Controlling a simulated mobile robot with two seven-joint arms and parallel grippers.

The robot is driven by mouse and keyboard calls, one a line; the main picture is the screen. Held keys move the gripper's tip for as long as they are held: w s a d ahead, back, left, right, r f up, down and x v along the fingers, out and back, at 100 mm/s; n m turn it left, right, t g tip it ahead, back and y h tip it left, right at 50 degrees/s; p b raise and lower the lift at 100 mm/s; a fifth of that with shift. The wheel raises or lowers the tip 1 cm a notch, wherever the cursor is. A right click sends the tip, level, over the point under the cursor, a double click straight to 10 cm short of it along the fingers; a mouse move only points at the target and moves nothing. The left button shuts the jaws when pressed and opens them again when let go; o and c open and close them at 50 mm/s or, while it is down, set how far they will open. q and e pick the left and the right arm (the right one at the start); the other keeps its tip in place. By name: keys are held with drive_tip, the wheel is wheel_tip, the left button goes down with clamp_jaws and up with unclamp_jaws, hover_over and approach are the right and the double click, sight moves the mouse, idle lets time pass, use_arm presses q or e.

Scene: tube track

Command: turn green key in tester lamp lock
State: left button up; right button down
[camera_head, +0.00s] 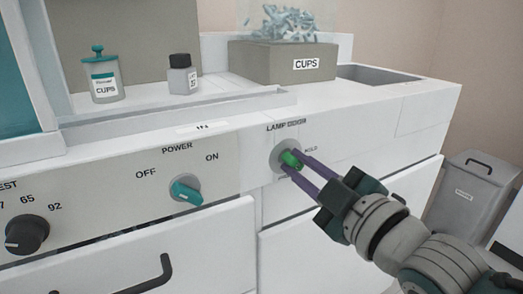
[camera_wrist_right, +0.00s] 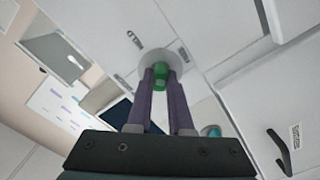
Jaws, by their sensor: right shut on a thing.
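The green key (camera_head: 291,158) sits in the round grey lamp lock (camera_head: 279,156) on the white front panel, under a label that seems to read "LAMP DOOR". A smaller label that seems to read "HOLD" is to the right of the lock. My right gripper (camera_head: 292,163) has its purple fingers on both sides of the key and is shut on it. The right wrist view shows the key (camera_wrist_right: 160,76) between the fingertips (camera_wrist_right: 160,80), against the lock disc (camera_wrist_right: 150,60). The key's exact turn angle is hard to tell. My left gripper is not in view.
A teal power knob (camera_head: 186,190) with OFF and ON marks is left of the lock. A black dial (camera_head: 27,234) is at far left. Drawers with black handles (camera_head: 150,278) lie below. A cups box (camera_head: 282,62), a jar (camera_head: 104,78) and a small bottle (camera_head: 182,76) stand above.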

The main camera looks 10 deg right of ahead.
drive_tip(key=n, duration=0.3)
idle(0.4)
drive_tip(key=n, duration=0.3)
drive_tip(key=shift+n, duration=0.4)
drive_tip(key=c, duration=1.3)
unclamp_jaws()
drive_tip(key=shift+n+b, duration=0.3)
drive_tip(key=shift+n, duration=0.2)
drive_tip(key=o, duration=0.6)
drive_tip(key=shift+c, duration=0.2)
drive_tip(key=shift+s, duration=0.1)
